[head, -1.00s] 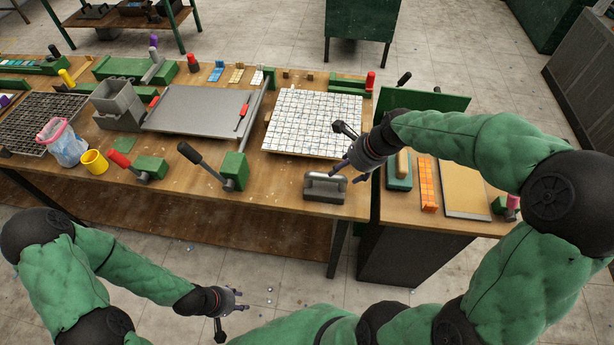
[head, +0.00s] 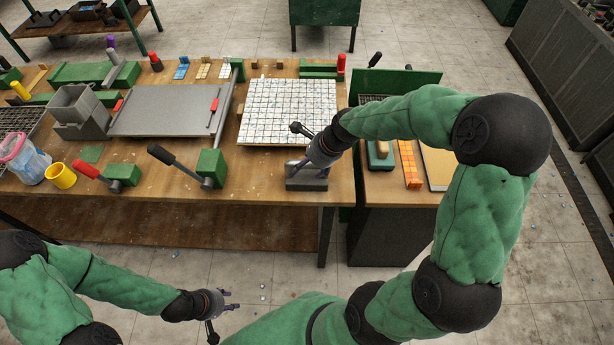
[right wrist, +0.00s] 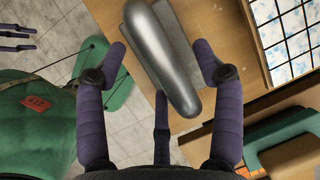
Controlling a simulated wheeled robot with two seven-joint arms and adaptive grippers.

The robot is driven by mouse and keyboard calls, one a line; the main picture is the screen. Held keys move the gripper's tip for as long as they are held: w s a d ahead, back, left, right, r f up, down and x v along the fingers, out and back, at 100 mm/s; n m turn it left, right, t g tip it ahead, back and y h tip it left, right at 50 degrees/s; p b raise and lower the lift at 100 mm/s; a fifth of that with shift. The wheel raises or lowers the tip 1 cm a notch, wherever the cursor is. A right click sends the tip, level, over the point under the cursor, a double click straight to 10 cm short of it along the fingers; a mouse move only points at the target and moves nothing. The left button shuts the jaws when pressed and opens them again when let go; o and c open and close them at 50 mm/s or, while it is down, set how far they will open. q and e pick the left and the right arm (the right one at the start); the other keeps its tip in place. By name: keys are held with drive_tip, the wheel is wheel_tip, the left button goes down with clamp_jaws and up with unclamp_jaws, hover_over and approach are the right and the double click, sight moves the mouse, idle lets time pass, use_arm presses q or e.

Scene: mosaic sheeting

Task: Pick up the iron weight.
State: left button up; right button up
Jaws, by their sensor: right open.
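The iron weight (head: 306,184) is a grey metal block with a rounded bar handle. It rests near the front edge of the wooden bench, towards its right end. My right gripper (head: 302,167) is at the weight and partly hides its top. In the right wrist view, the weight's smooth handle (right wrist: 160,62) lies between the spread purple fingers, with gaps on both sides. The right gripper is open. My left gripper (head: 226,300) is low in front of the bench, above the floor, empty with its fingers apart.
A white mosaic sheet (head: 288,110) lies behind the weight. A green block with a black lever (head: 210,168) stands to its left. A green-backed float (head: 380,155) and orange tile strip (head: 409,165) lie right, on the neighbouring surface. Bench around the weight's left is clear.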

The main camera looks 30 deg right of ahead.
drive_tip(key=shift+x, duration=1)
drive_tip(key=shift+r, duration=0.1)
clamp_jaws()
drive_tip(key=shift+w+d+r, duration=0.1)
drive_tip(key=shift+w+r, duration=0.05)
